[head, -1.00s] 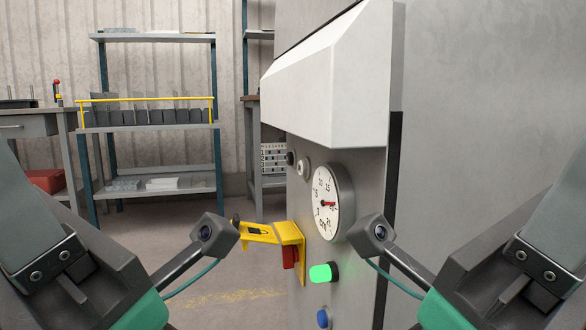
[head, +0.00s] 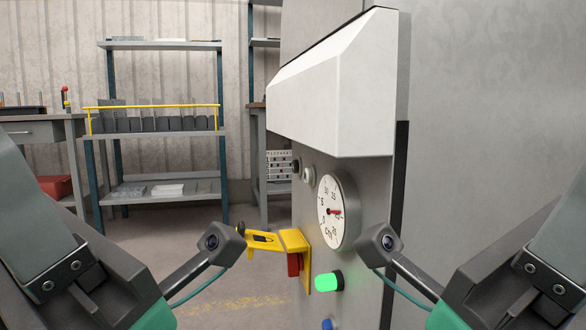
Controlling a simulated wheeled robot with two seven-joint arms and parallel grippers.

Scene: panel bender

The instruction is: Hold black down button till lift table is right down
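A grey machine panel (head: 372,185) stands at the centre right. A small black button (head: 297,166) shows at its upper left edge, beside a pale round knob (head: 308,176); I cannot tell if it is the down button. No lift table can be made out. Both my arms reach in from the lower corners, and their wrist cameras show in front of the panel. The fingers of both grippers are below the picture, so their hold is hidden. Nothing is seen touching the black button.
The panel carries a round gauge (head: 337,210) with a red needle, a yellow bracket (head: 293,242) with a red part, a lit green button (head: 328,283) and a blue button (head: 327,324). A white hood (head: 335,90) juts out above. Shelving (head: 160,45) stands behind, with open floor before it.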

